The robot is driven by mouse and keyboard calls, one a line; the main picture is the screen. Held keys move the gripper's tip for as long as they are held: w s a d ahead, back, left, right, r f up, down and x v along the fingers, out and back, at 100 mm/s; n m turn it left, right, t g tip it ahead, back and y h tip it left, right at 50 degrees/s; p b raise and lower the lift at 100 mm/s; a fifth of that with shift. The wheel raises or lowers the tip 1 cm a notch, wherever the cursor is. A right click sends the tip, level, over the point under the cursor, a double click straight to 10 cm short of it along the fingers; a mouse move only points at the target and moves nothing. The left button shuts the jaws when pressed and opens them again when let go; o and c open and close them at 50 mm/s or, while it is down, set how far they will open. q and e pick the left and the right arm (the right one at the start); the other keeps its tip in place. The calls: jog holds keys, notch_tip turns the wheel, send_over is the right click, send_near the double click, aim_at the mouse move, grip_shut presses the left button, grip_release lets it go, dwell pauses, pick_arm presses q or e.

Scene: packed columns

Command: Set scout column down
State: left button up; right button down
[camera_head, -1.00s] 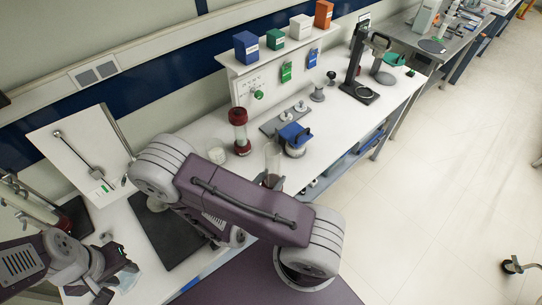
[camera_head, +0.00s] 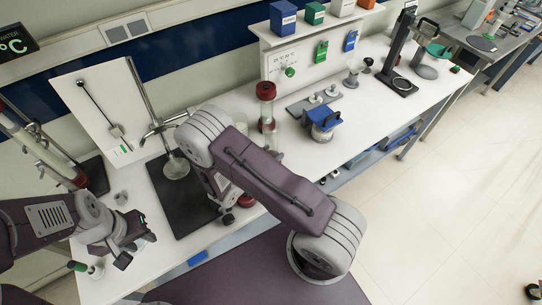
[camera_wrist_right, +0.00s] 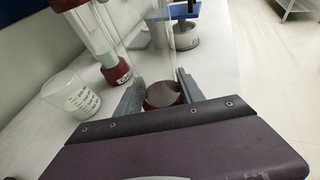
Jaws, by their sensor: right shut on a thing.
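The held column is a clear tube with a dark red end piece (camera_wrist_right: 163,96), seen close up in the right wrist view. My right gripper (camera_wrist_right: 158,86) is shut on it, with one grey finger on each side of the red end. In the head view my right arm hides most of this grip. Whether its base touches the bench cannot be told. Another red-ended column (camera_head: 266,95) stands on the bench beyond, and its labelled red base shows in the wrist view (camera_wrist_right: 118,73). My left gripper (camera_head: 136,247) is open and empty above the left bench end.
A beaker (camera_wrist_right: 72,98) stands left of the held column. A blue-topped device (camera_head: 322,122) and a grey stand plate (camera_head: 315,101) are to the right. A black mat (camera_head: 182,205) lies left of my right arm. The white bench (camera_head: 370,112) has bare room toward the right.

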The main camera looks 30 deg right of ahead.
jog(key=shift+w+f, duration=0.15)
jog(key=shift+f, duration=0.7)
jog(key=c, duration=0.7)
grip_release()
